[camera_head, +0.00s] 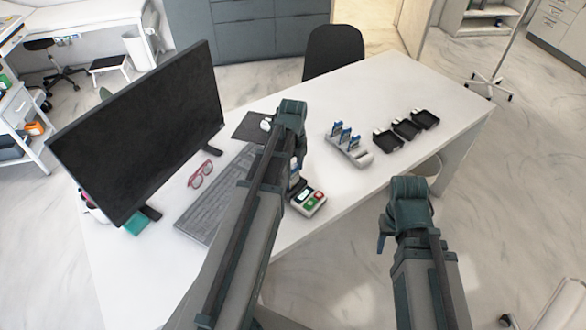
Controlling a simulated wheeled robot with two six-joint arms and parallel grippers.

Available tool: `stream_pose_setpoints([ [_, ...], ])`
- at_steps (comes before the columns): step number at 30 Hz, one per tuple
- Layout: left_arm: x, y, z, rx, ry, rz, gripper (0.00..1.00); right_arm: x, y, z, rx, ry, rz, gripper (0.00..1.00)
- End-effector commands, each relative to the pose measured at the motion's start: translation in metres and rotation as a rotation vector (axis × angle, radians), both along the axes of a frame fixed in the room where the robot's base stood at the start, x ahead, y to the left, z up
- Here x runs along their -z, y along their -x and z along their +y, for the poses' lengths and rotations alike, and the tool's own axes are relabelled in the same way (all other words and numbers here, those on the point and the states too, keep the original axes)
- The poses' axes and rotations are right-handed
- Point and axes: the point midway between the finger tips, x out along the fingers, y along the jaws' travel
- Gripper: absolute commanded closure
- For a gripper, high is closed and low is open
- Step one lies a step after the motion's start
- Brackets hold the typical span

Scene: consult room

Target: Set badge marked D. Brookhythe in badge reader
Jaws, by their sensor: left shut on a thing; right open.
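The badge reader (309,203), a small pale box with a screen and green and red buttons, sits on the desk near its front edge. My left gripper (297,165) is just above the back of the reader, largely hidden by my own arm. It is shut on what looks like a badge (294,180), a small bluish piece; its name cannot be read, and I cannot tell whether it touches the reader. A grey rack (360,156) right of it holds several blue-topped badges (346,134), names too small to read. My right gripper (384,243) is open and empty, off the desk's front edge.
Three black trays (388,141) stand right of the rack. A monitor (140,130), keyboard (215,195), pink glasses (201,174) and dark mouse mat (250,127) fill the left of the desk (400,85). A black chair (334,50) stands behind it. The desk's far right is clear.

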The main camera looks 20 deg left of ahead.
Motion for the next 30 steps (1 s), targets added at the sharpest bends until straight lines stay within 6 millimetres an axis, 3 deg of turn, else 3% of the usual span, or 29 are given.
stream_pose_setpoints([
  [30,0.013,0.000,0.000,0.000,0.000,0.000,0.86,0.013,0.000,0.000,0.000,0.000,0.000,0.50],
])
